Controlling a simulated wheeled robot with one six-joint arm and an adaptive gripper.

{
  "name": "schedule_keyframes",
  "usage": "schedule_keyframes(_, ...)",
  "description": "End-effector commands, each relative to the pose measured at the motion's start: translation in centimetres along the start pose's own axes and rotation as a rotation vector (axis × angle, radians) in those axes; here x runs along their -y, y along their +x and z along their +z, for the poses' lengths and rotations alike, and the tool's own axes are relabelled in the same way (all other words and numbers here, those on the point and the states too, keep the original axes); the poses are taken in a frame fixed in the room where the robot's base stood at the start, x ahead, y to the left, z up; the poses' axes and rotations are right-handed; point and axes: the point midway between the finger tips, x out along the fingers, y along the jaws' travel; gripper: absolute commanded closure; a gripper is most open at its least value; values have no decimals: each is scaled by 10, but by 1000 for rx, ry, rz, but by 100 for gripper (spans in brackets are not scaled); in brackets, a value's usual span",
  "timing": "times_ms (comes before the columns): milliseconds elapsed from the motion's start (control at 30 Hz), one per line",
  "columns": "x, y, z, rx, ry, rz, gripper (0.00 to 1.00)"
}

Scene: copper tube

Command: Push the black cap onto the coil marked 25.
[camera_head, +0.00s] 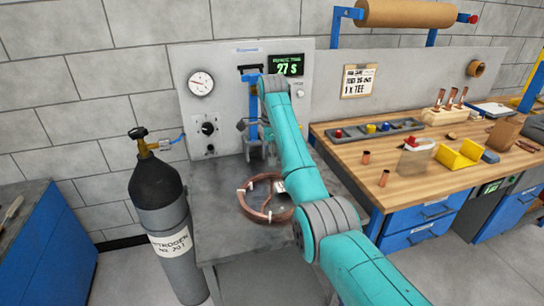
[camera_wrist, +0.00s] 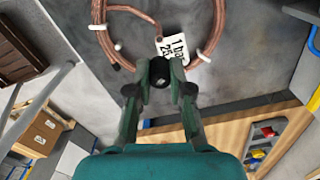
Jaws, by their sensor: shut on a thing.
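The copper coil (camera_head: 264,217) lies on the grey bench top below the wall panel. White ties hold its turns, and a white tag (camera_head: 279,187) lies at its right side. In the wrist view the coil (camera_wrist: 101,20) is at the top, and its tag (camera_wrist: 174,57) appears to read 1 bar and 25, partly covered by my gripper. My gripper (camera_wrist: 160,72) is shut on a small dark round piece, which looks like the black cap (camera_wrist: 160,77). The cap shows apart from the coil's tube.
A nitrogen cylinder (camera_head: 166,205) stands left of the bench. The panel (camera_head: 230,75) behind carries a gauge and a display reading 27 s. A wooden workbench (camera_head: 345,135) at right holds copper pieces, a tray of coloured parts and a yellow holder (camera_head: 459,155).

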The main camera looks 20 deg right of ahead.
Motion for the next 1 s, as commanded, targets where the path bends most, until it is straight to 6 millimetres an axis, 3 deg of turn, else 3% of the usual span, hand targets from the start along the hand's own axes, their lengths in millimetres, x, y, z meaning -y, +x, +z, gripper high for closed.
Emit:
schedule_keyframes(267, 0, 10, 0, 0, 6, 4, 91)
schedule_keyframes(800, 0, 52, 0, 0, 6, 5, 91)
schedule_keyframes(1000, 0, 58, 0, 0, 6, 4, 91)
